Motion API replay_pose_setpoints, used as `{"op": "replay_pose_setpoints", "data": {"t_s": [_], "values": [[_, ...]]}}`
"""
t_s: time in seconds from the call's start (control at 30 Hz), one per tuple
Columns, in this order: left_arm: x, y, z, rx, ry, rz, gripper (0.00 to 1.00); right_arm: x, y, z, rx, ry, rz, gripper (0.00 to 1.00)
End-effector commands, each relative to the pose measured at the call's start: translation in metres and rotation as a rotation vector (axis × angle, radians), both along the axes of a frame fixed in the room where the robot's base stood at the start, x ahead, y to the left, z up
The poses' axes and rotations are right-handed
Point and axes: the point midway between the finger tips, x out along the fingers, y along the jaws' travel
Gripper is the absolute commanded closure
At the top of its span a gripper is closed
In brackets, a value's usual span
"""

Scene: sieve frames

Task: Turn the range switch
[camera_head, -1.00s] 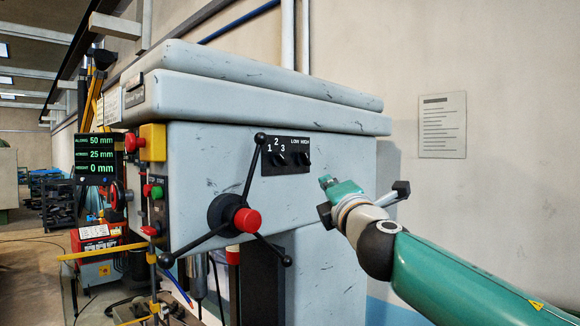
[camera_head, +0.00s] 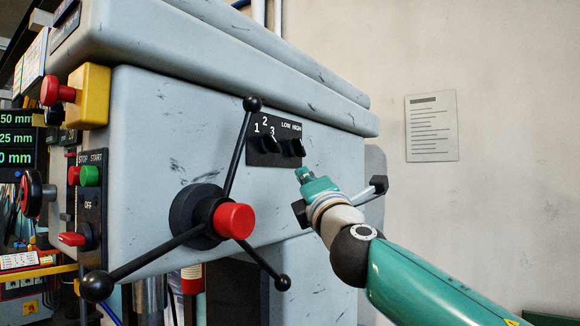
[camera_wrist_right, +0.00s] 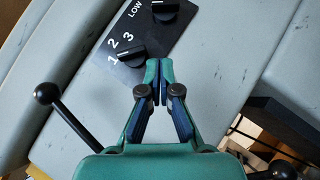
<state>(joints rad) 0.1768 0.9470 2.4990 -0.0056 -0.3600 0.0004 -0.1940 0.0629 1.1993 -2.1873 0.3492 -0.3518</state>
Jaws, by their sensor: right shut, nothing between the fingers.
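The range switch, a black knob marked LOW and HIGH (camera_head: 297,147), sits on the right of a black panel (camera_head: 258,127) on the grey machine head. It also shows at the top of the right wrist view (camera_wrist_right: 168,12). A second black knob, marked 1, 2, 3 (camera_head: 270,145), sits left of it and shows in the right wrist view (camera_wrist_right: 132,55). My right gripper (camera_head: 303,173) is shut and empty, just below the range switch in the head view. In the right wrist view its closed fingertips (camera_wrist_right: 160,65) appear beside the 1-2-3 knob. Contact cannot be told. My left gripper is out of view.
A three-armed feed handle with a red hub (camera_head: 235,220) stands out left of my right gripper. A yellow box with a red button (camera_head: 88,95) and a start-stop panel (camera_head: 88,215) are at the left. The wall at right is clear around a posted sheet (camera_head: 432,127).

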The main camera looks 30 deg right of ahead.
Motion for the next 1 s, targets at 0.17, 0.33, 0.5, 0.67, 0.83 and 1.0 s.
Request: {"op": "replay_pose_setpoints", "data": {"t_s": [0.17,0.33,0.5,0.67,0.83,1.0], "values": [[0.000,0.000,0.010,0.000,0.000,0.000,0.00,0.014,-0.001,0.007,-0.001,0.001,0.004,1.00],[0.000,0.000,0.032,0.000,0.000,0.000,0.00,0.041,-0.008,0.021,-0.002,0.004,0.004,1.00],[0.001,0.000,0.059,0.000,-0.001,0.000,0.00,0.072,-0.017,0.036,-0.001,0.003,0.004,1.00],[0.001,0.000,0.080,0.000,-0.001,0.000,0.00,0.093,-0.027,0.048,0.000,0.001,0.003,1.00],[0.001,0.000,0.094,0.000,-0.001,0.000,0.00,0.099,-0.044,0.058,0.000,0.002,0.005,1.00],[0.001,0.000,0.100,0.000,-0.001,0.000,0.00,0.102,-0.052,0.061,0.000,0.002,0.006,1.00]]}}
